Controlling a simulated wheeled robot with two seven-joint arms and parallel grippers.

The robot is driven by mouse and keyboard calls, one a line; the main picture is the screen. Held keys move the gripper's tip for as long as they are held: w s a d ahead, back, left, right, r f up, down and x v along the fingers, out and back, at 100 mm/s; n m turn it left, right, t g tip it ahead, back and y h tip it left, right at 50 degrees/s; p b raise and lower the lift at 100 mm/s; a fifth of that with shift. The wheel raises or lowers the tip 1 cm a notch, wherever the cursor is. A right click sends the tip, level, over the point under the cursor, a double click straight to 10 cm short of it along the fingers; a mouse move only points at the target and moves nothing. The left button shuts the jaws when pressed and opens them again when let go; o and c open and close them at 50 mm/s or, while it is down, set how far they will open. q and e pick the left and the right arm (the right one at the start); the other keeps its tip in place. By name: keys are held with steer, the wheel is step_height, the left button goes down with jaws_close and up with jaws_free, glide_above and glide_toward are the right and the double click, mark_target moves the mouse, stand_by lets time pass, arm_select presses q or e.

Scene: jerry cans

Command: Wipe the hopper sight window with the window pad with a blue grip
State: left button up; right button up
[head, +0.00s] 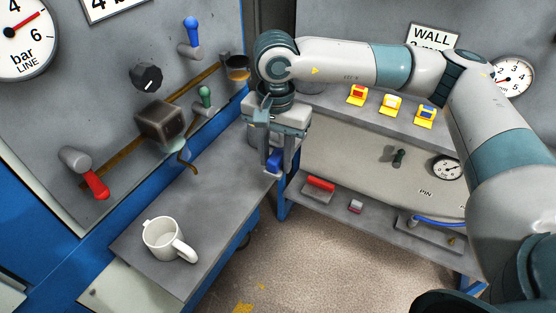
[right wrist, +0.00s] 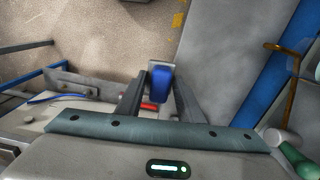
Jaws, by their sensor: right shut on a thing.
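The blue grip (right wrist: 161,79) also shows between the fingers in the right wrist view. The pad's wiping face is not clear in either view. A dark brown, box-shaped hopper (head: 161,122) with a dull, dirty-looking front is on the left wall panel, well left of my right gripper and apart from it. My left gripper is not in view.
A white mug (head: 168,241) stands on the grey bench (head: 200,212). Levers, a black knob (head: 147,77) and a brown pipe surround the hopper. Yellow holders (head: 392,104) line the right shelf; a red block (head: 319,185) lies on the lower shelf. Open floor lies between bench and shelves.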

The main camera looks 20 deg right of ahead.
steer(key=n, duration=0.1)
steer(key=w+n, duration=0.1)
steer(key=n, duration=0.3)
steer(key=shift+w+d+f, duration=0.1)
steer(key=shift+w, duration=0.25)
steer(key=shift+w+d+n, duration=0.1)
steer(key=shift+w+n, duration=0.2)
steer(key=shift+n, duration=0.75)
steer(key=shift+w+n, duration=0.3)
steer(key=shift+n, duration=0.75)
